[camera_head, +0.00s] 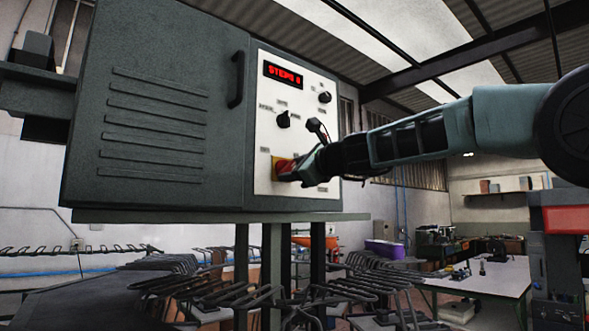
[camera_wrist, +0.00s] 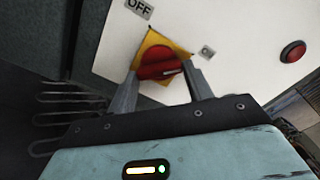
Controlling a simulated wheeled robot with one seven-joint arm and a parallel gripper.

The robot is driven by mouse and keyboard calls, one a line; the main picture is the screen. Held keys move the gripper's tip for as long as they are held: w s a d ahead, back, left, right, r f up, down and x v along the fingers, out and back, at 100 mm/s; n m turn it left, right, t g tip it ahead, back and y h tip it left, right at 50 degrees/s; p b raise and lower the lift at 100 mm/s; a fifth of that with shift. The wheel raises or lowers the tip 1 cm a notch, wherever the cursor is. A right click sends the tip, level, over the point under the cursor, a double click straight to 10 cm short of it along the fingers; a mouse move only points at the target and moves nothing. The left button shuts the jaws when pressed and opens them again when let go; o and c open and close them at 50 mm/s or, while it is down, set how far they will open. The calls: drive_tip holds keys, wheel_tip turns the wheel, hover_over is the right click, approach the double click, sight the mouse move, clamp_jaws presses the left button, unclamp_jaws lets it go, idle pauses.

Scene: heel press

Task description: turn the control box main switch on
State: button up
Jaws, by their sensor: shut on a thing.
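The control box (camera_head: 160,110) is a dark grey cabinet with a white panel (camera_head: 264,110) on its right side. A red display (camera_head: 283,75) at the top of the panel is lit and reads "STEPS" with a digit. The main switch is a red rotary knob (camera_wrist: 160,62) on a yellow plate (camera_wrist: 155,40), low on the panel. My gripper (camera_wrist: 163,82) is shut on the red knob, one finger on each side. In the head view my gripper (camera_head: 300,172) partly hides the switch.
Two black knobs (camera_head: 283,120) (camera_head: 324,97) are on the panel above the switch. A red push button (camera_wrist: 293,51) is to its right. Black wire racks (camera_head: 250,295) stand below the box. A worktable (camera_head: 480,278) is at the back right.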

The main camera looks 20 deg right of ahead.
drive_tip(key=shift+f, duration=0.15)
drive_tip(key=o, duration=1)
drive_tip(key=b+v, duration=0.6)
drive_tip(key=v, duration=1.1)
drive_tip(key=shift+s+d, duration=0.1)
drive_tip(key=shift+s, duration=0.1)
